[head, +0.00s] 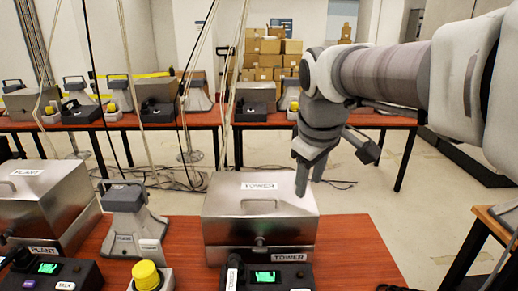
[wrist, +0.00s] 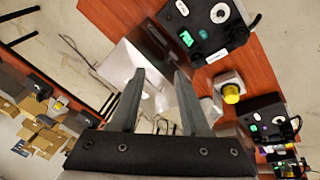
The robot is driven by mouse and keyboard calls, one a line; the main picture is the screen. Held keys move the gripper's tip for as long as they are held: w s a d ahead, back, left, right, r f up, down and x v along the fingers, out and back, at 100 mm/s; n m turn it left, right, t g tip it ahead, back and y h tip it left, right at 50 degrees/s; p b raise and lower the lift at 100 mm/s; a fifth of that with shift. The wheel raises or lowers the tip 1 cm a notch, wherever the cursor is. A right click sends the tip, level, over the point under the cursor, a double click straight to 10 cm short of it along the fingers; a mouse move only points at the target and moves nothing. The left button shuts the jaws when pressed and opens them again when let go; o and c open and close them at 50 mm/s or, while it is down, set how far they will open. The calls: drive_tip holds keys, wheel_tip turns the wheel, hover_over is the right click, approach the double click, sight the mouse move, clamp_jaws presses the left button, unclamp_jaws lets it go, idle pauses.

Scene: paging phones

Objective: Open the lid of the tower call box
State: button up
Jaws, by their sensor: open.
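The tower call box (head: 225,238) is a brushed-metal box on the red-brown table in the head view, with a "TOWER" label on its front. Its lid (head: 235,205) is closed and carries a handle and a white label on top. A small latch or knob shows at the front middle. My gripper (head: 310,182) is open and empty, pointing down above the lid's right part; a gap to the lid cannot be judged exactly. In the wrist view the two fingers (wrist: 158,76) are spread, and a pale metal surface, likely the box (wrist: 120,66), shows partly behind the left finger.
A plant call box (head: 40,205) and a grey device (head: 133,215) stand to the left. A phone unit with a green screen (head: 268,277) and a yellow button (head: 147,275) sit in front. The table right of the box is clear. Thin cords hang at left.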

drive_tip(key=w+a+n+g+p, duration=0.15)
drive_tip(key=w+a+n, duration=0.3)
drive_tip(key=w, duration=0.65)
drive_tip(key=n+p, duration=0.3)
drive_tip(key=n, duration=0.2)
approach(262, 198)
drive_tip(key=shift+g, duration=0.25)
drive_tip(key=f, duration=0.2)
drive_tip(key=w+f, duration=0.1)
drive_tip(key=f, duration=0.2)
drive_tip(key=w+f, duration=0.1)
drive_tip(key=f, duration=0.1)
drive_tip(key=shift+d+f, duration=0.15)
drive_tip(key=shift+f, duration=0.15)
clamp_jaws()
